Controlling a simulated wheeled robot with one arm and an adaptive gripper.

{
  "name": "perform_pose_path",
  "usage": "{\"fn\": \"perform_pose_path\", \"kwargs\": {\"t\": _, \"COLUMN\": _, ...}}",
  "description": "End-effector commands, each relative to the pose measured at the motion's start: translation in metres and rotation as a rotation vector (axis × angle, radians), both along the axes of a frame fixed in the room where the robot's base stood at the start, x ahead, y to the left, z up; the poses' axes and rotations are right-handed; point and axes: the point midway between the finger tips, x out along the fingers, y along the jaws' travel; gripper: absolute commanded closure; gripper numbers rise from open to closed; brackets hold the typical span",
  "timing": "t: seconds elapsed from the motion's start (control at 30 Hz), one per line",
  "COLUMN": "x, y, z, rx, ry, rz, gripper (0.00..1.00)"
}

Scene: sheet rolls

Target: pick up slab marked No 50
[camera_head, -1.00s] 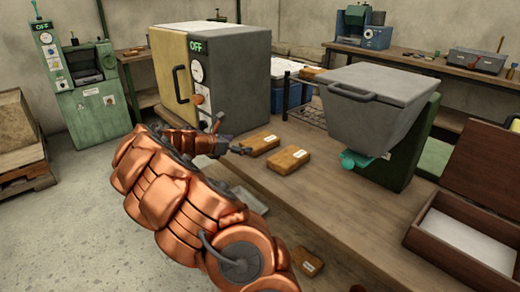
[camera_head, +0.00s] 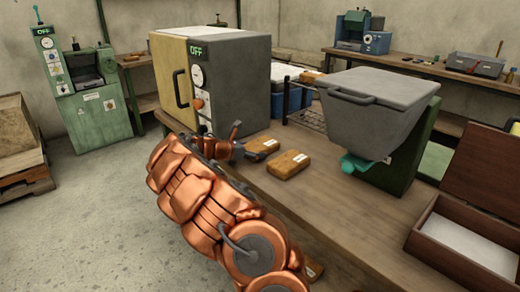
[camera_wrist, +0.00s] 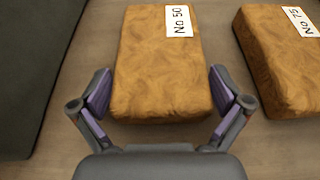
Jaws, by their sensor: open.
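The slab marked No 50 (camera_wrist: 158,75) is a brown block with a white label, lying flat on the bench in the wrist view. My gripper (camera_wrist: 162,92) is open, with one finger at each side of the slab's near end. Whether the fingers touch it I cannot tell. In the head view the No 50 slab (camera_head: 262,145) lies just beyond my gripper (camera_head: 240,146), partly hidden by it. A second slab, marked No 75 (camera_wrist: 280,65), lies to its right; in the head view it is the nearer block (camera_head: 288,165).
A grey and yellow oven marked OFF (camera_head: 230,85) stands close to the left of the slabs. A grey hopper on a green stand (camera_head: 375,100) is to the right, with a wooden box (camera_head: 465,245) at the right edge. Another slab (camera_head: 312,269) lies near the front, partly behind my arm.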

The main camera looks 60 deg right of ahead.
Motion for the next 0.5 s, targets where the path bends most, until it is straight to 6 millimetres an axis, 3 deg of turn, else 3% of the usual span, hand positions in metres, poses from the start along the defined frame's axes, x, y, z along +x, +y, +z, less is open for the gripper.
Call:
{"fn": "perform_pose_path", "kwargs": {"t": 0.27, "x": -0.0005, "y": -0.0015, "z": -0.0002, "rx": -0.001, "ry": 0.000, "rz": 0.000, "gripper": 0.00}}
{"fn": "perform_pose_path", "kwargs": {"t": 0.5, "x": -0.0006, "y": -0.0013, "z": -0.0002, "rx": -0.001, "ry": 0.000, "rz": 0.000, "gripper": 0.25}}
